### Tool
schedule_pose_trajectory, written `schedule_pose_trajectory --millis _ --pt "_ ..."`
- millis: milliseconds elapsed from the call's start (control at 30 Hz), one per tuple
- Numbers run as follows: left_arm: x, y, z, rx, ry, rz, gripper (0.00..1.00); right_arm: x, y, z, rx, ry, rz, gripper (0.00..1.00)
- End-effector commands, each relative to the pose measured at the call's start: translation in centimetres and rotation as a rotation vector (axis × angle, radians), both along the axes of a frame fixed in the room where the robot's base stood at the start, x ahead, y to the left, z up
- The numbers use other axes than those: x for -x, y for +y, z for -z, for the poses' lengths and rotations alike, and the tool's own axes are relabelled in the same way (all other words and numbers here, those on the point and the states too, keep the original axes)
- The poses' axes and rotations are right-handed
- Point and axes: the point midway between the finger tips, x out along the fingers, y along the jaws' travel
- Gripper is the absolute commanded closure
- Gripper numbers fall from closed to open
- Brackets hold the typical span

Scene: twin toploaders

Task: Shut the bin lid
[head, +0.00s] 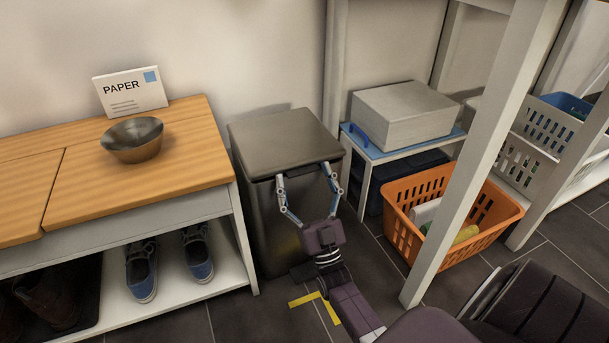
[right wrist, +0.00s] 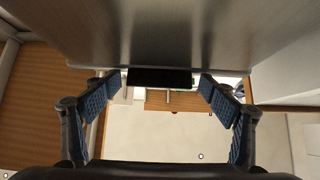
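The bin is a tall metal box (head: 265,225) standing between the wooden bench and the shelving. Its flat grey lid (head: 285,138) lies about level over the top; I cannot tell whether it is fully seated. My right gripper (head: 306,172) is at the lid's front edge, its two blue-sided fingers spread apart. In the right wrist view the open fingers (right wrist: 162,85) flank a dark tab (right wrist: 160,77) at the edge of a metal surface. Nothing is clearly held, and contact is unclear. My left gripper is not in view.
The wooden bench (head: 190,170) on the left holds a metal bowl (head: 132,138) and a PAPER sign (head: 130,93), with shoes below. An orange basket (head: 450,235) and a white post (head: 480,150) stand right of the bin. A grey box (head: 405,115) sits on a low blue-topped stand.

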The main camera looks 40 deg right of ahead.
Motion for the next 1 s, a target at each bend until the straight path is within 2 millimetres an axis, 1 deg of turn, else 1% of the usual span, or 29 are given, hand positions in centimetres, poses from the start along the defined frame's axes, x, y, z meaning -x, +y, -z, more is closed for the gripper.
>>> schedule_pose_trajectory --millis 133,233,367,600,700,833,1000 --pt "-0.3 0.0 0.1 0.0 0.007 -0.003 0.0 -0.2 -0.2 -0.1 -0.001 0.006 0.003 0.25" --pt "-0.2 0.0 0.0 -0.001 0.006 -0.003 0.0 -0.2 -0.2 -0.7 -0.001 0.005 0.003 0.25" --pt "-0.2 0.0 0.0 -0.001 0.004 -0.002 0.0 -0.1 -0.1 -2.5 0.0 0.0 0.003 0.25" --pt "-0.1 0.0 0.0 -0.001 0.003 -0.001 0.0 0.0 -0.1 -6.7 0.0 -0.002 0.001 0.25" --pt "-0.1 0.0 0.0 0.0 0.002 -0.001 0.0 0.1 0.0 -8.3 0.001 -0.003 0.001 0.25" --pt "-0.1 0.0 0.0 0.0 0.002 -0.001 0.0 0.0 0.0 -9.6 0.0 -0.002 0.001 0.25" --pt "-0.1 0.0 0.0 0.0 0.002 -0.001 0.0 0.0 0.0 -10.1 0.001 0.0 0.001 0.25"
